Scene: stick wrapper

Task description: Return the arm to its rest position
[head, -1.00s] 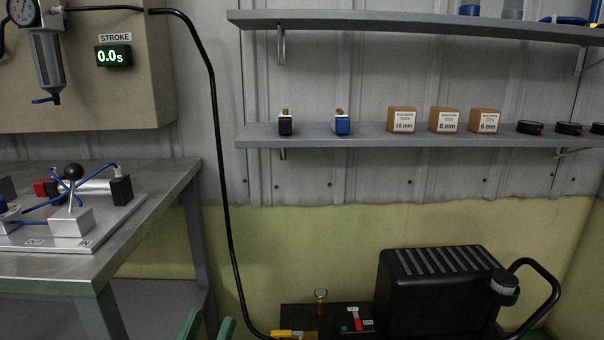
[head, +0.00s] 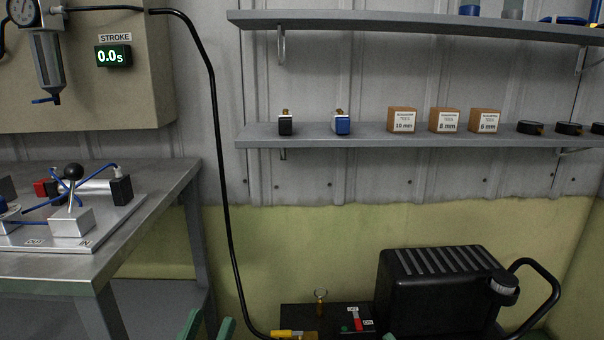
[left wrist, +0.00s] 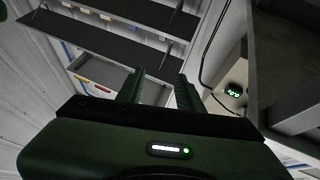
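My left gripper (head: 208,327) shows at the bottom edge of the head view as two green fingertips with a gap between them. In the left wrist view its two fingers (left wrist: 158,90) stand apart with nothing between them, so it is open and empty. It is in front of the lower wall, right of the steel bench and clear of it. A small green tip (head: 389,337) at the bottom edge, in front of the compressor, may be part of my right gripper; the rest is out of frame.
The steel bench (head: 150,195) with a valve fixture (head: 72,222) is at left. A black hose (head: 222,180) hangs down the wall. A black compressor (head: 430,290) stands lower right. The shelf (head: 360,140) holds small boxes and fittings.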

